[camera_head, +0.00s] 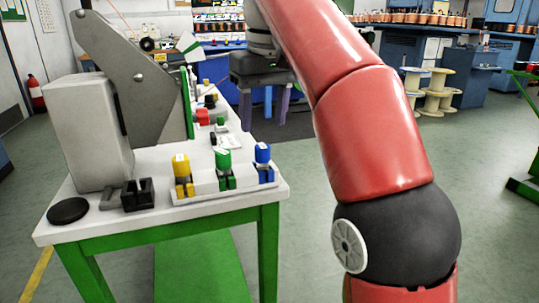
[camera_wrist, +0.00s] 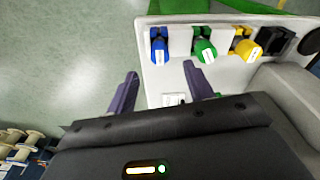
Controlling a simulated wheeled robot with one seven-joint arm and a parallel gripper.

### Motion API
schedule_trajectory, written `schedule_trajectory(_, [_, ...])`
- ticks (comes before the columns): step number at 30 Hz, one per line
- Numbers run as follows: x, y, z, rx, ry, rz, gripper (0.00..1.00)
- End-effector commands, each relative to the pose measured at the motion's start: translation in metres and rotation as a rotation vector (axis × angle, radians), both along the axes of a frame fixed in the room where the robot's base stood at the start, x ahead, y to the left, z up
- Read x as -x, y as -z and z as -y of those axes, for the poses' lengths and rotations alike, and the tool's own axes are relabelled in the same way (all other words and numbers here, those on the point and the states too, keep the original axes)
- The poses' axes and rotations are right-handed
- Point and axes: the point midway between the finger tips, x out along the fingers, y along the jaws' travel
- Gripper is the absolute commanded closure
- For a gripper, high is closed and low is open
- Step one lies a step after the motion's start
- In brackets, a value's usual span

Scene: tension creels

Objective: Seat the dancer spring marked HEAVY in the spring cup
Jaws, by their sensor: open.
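Three capped pieces, probably the dancer springs, stand in a row in a white rack (camera_head: 215,192) at the table's front: yellow (camera_head: 182,170), green (camera_head: 223,163) and blue (camera_head: 263,156). The wrist view also shows the blue (camera_wrist: 159,45), green (camera_wrist: 205,50) and yellow (camera_wrist: 246,48) ones. Their white labels are too small to read, so I cannot tell which is HEAVY. A black notched block (camera_head: 138,195) left of the rack may be the spring cup; I cannot be sure. My gripper (camera_wrist: 164,85) is open and empty, behind the row, near the table's right edge.
A black disc (camera_head: 68,210) lies at the table's front left corner. A grey box (camera_head: 88,130) and grey bracket (camera_head: 145,70) stand behind it. Red and other small items (camera_head: 203,117) lie farther back. The floor right of the table is clear.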

Motion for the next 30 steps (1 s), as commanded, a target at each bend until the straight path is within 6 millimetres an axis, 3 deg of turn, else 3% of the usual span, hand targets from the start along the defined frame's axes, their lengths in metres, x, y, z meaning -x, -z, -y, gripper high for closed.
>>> schedule_trajectory(14, [-0.003,0.031,-0.002,0.001,-0.001,-0.004,0.48])
schedule_trajectory(24, [-0.006,0.071,-0.003,0.001,-0.001,-0.004,0.48])
schedule_trajectory(30, [-0.007,0.075,-0.003,0.0,-0.001,-0.002,0.48])
